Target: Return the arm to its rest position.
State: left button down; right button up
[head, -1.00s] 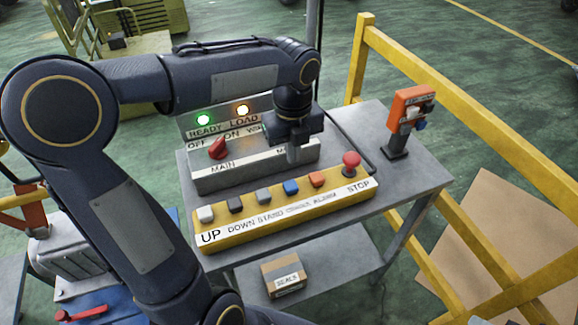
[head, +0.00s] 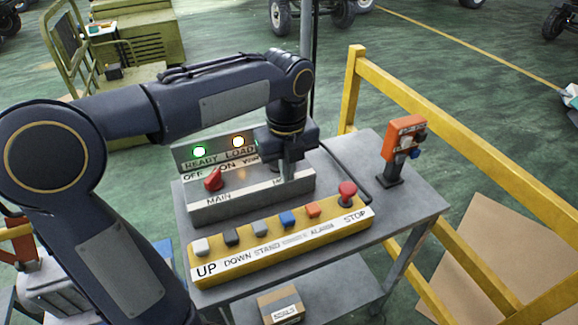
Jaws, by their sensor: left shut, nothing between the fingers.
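My left arm comes in from the left and bends down over the control console. My left gripper (head: 285,172) is shut and empty, pointing down in front of the right part of the grey switch panel (head: 215,205). It hides part of that panel and its labels. Whether it touches the panel I cannot tell. My right gripper is not in view.
A yellow button box (head: 335,232) with several buttons and a red STOP knob (head: 347,190) lies in front on the grey cart (head: 425,195). An orange device (head: 404,138) stands at the right. A yellow railing (head: 470,120) runs behind it. A cardboard box (head: 280,304) sits below.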

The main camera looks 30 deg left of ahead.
pick_arm(q)
jog(key=s+d+f+n+t+h, duration=0.1)
jog(key=s+f+n+t+h, duration=0.1)
jog(key=s+n, duration=0.6)
jog(key=s+d+f+n+t+h, duration=0.1)
jog(key=s+f+n+t, duration=0.2)
jog(key=s+n, duration=0.6)
jog(key=f+n, duration=0.1)
jog(key=n, duration=0.9)
jog(key=shift+s+n+h, duration=0.25)
jog(key=shift+n+h, duration=0.15)
jog(key=shift+f, duration=0.1)
